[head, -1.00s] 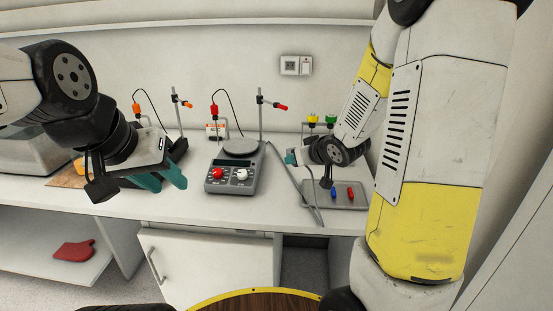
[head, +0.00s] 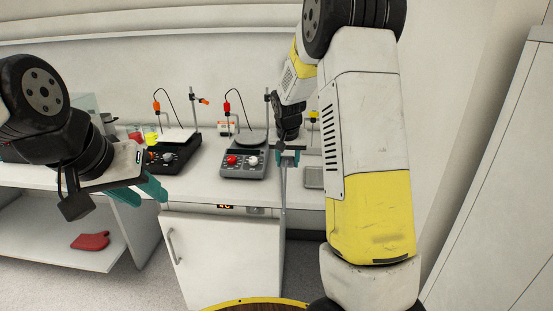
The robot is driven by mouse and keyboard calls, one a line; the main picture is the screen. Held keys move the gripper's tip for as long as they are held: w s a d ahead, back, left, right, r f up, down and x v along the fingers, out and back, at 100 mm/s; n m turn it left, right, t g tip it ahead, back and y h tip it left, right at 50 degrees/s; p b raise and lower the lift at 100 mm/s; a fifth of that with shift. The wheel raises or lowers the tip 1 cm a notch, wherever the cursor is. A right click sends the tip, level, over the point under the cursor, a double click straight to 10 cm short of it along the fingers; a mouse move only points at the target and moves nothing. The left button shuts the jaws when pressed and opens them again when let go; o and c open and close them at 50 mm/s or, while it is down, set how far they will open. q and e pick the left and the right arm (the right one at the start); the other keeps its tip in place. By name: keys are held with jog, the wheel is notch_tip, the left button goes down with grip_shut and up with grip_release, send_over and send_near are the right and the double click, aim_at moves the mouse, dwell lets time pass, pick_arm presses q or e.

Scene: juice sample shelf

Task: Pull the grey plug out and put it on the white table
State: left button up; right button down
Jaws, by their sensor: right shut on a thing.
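My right gripper (head: 288,157) is shut at the front of the white table (head: 207,184), beside the right hotplate. Its teal fingers close on what seems to be the grey plug, mostly hidden between them. A thin grey cable (head: 283,192) hangs straight down from there past the table's front edge. I cannot see a socket that the plug sits in. My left gripper (head: 150,187) is at the left, in front of the table; its teal fingers are empty, but their gap is hard to judge.
Two hotplates stand on the table: a dark one (head: 174,158) and a grey one (head: 243,165), with stands and probes. A small grey tray (head: 313,177) is partly behind my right arm. A red item (head: 90,241) lies on the low shelf. Table front between the hotplates is clear.

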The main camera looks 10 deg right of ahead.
jog(key=shift+a+f, duration=0.2)
jog(key=shift+f, duration=3.1)
jog(key=c, duration=0.7)
grip_release()
jog(key=shift+r, duration=0.1)
jog(key=v, duration=0.7)
jog(key=shift+s+r, duration=0.1)
jog(key=shift+r, duration=0.2)
